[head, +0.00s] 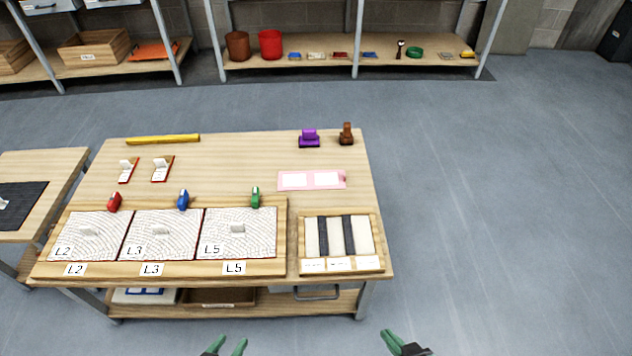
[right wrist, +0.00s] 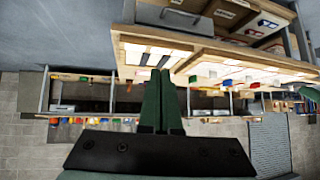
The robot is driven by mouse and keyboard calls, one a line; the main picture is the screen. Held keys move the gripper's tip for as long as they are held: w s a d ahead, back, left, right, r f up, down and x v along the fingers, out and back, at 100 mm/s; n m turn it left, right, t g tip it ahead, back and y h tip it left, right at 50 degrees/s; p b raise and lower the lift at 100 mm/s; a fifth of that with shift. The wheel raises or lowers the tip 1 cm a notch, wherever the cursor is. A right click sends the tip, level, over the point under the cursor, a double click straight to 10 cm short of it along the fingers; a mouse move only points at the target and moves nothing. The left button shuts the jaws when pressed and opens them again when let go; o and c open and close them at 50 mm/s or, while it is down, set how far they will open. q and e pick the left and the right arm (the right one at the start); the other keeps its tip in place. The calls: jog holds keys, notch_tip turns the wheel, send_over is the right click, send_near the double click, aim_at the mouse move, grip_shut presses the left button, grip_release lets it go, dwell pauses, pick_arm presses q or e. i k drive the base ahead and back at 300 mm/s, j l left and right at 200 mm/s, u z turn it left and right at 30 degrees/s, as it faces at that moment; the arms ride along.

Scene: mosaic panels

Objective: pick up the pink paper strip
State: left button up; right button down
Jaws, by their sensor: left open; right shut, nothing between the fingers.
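The pink paper strip (head: 312,180) lies flat on the wooden table in the head view, right of centre, with two white patches on it. My left gripper (head: 226,346) shows at the bottom edge of the head view, green fingers apart, empty, in front of the table. My right gripper (head: 388,336) is at the bottom right of the head view, its green fingers together with nothing between them. It also fills the middle of the right wrist view (right wrist: 161,76). Both grippers are well apart from the strip.
A wooden tray (head: 292,240) holds dark and light strips below the pink strip. A panel frame (head: 160,269) labelled L2, L3, L5 fills the table's left front. A purple stamp (head: 309,139) and a brown stamp (head: 346,134) stand behind. Floor on the right is clear.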

aim_at(330, 179)
jog(key=l+z, duration=0.2)
jog(key=z, duration=0.3)
jog(key=i+l+z, duration=0.35)
jog(key=l, duration=0.25)
jog(key=i+l+z, duration=0.35)
jog(key=l, duration=0.25)
jog(key=i+l+z, duration=0.3)
jog(key=l, duration=0.15)
jog(key=i+l+u, duration=0.15)
jog(key=i+u, duration=0.25)
jog(key=i+l+u, duration=0.4)
jog(key=i, duration=0.2)
jog(key=i+u, duration=0.2)
jog(key=u, duration=0.25)
jog(key=i+u, duration=0.2)
jog(key=u, duration=0.25)
jog(key=i+l+u, duration=0.1)
jog(key=u, duration=0.3)
jog(key=i+l+u, duration=0.1)
jog(key=u, duration=0.35)
jog(key=i+l+u, duration=0.25)
jog(key=u, duration=0.2)
jog(key=i+l+u, duration=0.15)
jog(key=u, duration=0.25)
jog(key=i+l+u, duration=0.1)
jog(key=l+u, duration=0.65)
jog(key=u, duration=0.15)
jog(key=i, duration=0.05)
